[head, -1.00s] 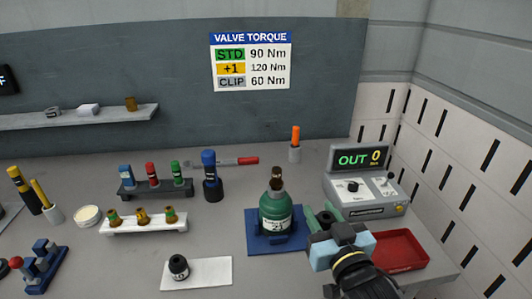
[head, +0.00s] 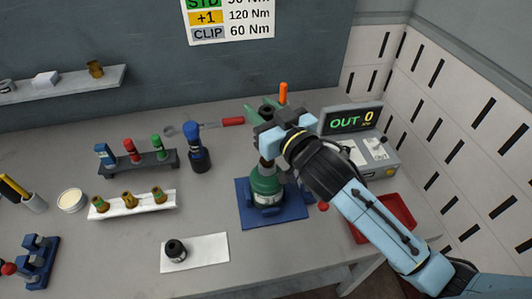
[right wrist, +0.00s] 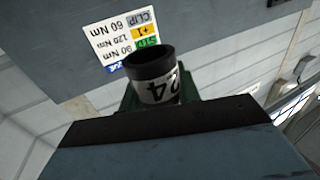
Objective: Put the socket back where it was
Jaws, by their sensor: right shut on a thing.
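My right gripper (head: 262,112) is over the green gas cylinder (head: 267,187), which stands on a blue base (head: 292,211). It is shut on a dark socket (right wrist: 155,78) with a white label reading 24, held between its green fingers in the right wrist view. The sign behind appears upside down there, and the socket's dark open end faces the camera's upper side. In the head view the gripper mostly hides the socket, and I cannot tell its exact gap from the cylinder's valve (head: 267,163). Another black socket (head: 175,250) stands on a white mat (head: 208,247). My left gripper is not in view.
A dark rack (head: 165,165) holds blue, red and green tools. A white rack (head: 155,207) holds brass fittings. A blue-topped tool (head: 195,150) stands nearby. A red tray (head: 385,220) and a display box reading OUT 0 (head: 365,145) are at right.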

